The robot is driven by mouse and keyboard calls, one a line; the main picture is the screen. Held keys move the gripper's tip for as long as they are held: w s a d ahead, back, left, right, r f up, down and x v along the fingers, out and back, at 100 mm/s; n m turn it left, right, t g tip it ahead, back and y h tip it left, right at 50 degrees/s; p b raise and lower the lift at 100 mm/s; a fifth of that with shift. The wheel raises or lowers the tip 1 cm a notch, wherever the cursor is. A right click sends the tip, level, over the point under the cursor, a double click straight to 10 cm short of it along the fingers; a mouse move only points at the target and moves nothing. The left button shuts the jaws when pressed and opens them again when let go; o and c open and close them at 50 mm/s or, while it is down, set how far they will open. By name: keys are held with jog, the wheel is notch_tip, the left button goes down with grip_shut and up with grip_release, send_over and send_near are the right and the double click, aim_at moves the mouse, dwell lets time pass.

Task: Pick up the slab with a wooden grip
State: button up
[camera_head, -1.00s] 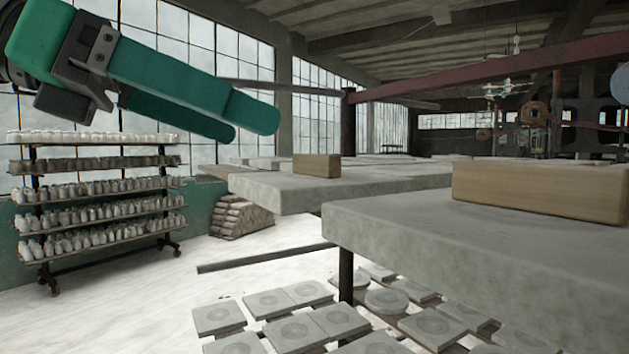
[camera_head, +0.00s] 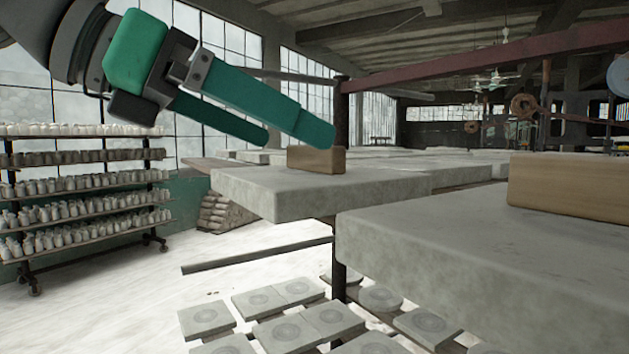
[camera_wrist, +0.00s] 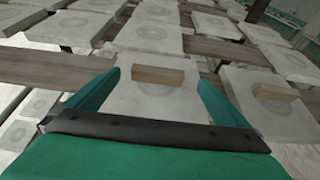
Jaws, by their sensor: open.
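A grey slab (camera_head: 262,190) with a wooden block grip (camera_head: 318,160) on top lies in the middle of the head view. A second, nearer grey slab (camera_head: 450,250) with a wooden grip (camera_head: 572,188) is at the right. My green gripper (camera_head: 300,138) is open and empty; in the head view its near fingertip overlaps the middle block's top edge. In the wrist view, the open fingers (camera_wrist: 158,79) frame a wooden grip (camera_wrist: 158,75) on a slab (camera_wrist: 145,102). Another wooden grip (camera_wrist: 275,92) is right of the fingers. Contact cannot be told.
More grey slabs lie behind and on a lower level (camera_head: 290,330). A dark bar (camera_head: 255,255) sticks out below the slabs at left. A shelf rack of small white pots (camera_head: 85,185) stands at the left. The floor between is mostly clear.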

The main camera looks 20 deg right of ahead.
aim_at(305, 146)
jog(key=x, duration=0.4)
jog(key=shift+w+d+f, duration=0.15)
jog(key=shift+w, duration=0.05)
jog(key=c, duration=1.7)
jog(key=shift+c, duration=1.2)
